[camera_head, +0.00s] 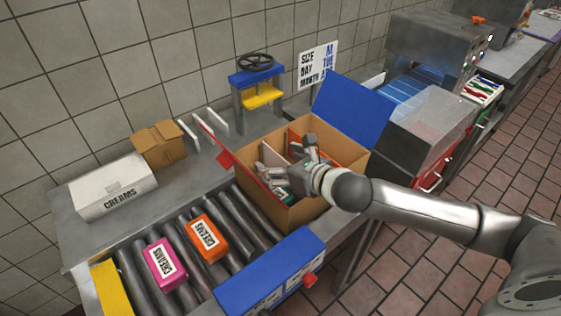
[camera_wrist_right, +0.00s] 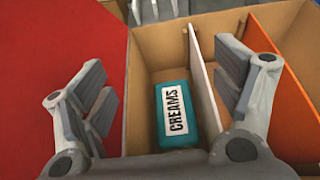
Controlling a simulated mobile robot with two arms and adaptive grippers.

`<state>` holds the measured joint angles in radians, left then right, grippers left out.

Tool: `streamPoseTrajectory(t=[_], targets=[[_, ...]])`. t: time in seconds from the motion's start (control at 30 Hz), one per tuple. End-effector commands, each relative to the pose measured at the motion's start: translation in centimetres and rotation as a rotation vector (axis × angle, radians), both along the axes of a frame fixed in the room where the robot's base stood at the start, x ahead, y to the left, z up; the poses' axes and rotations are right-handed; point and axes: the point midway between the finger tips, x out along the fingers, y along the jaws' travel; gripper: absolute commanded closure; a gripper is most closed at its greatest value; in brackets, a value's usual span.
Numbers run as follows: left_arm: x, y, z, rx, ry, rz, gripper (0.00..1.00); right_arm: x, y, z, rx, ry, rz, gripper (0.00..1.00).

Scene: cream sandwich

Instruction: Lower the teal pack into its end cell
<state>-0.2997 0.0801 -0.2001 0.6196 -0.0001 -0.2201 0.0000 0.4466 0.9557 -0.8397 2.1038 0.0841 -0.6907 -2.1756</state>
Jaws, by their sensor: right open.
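The teal pack (camera_wrist_right: 178,113) lies on the floor of an end cell of the cardboard box (camera_head: 288,213), label "CREAMS" facing up, in the right wrist view. The cell is bounded by the box wall on the left and a white divider (camera_wrist_right: 207,88) on the right. In the head view only a small teal part (camera_head: 283,193) shows beside my gripper. My right gripper (camera_wrist_right: 160,95) is open above the pack, its fingers spread on either side and apart from it. My right gripper also shows in the head view (camera_head: 284,176), reaching into the box. My left gripper is not in view.
An orange divider (camera_wrist_right: 283,88) stands farther right in the box. A red flap (camera_wrist_right: 50,75) lies left of the cell, and a blue flap (camera_head: 351,112) stands open. Pink (camera_head: 165,264) and orange packs (camera_head: 208,237) lie on the rollers. A blue block (camera_head: 270,272) stands in front.

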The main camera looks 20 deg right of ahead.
Motion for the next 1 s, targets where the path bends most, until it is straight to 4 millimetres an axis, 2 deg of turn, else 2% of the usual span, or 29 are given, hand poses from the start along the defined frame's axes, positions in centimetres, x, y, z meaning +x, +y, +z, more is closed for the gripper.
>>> streamPoseTrajectory(t=[0.2, 0.33, 0.7, 1.0], targets=[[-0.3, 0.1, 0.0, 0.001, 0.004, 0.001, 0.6, -0.1, -0.1, 0.0, 0.0, 0.001, 0.0, 0.15], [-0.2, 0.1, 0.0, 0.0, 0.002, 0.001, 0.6, -1.0, -0.5, 0.3, -0.002, 0.001, -0.001, 0.15], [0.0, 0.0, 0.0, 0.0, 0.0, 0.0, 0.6, -7.0, -2.7, 2.9, -0.006, 0.002, 0.0, 0.15], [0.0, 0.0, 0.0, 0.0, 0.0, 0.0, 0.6, -9.9, -3.7, 4.3, -0.002, 0.001, -0.001, 0.15]])
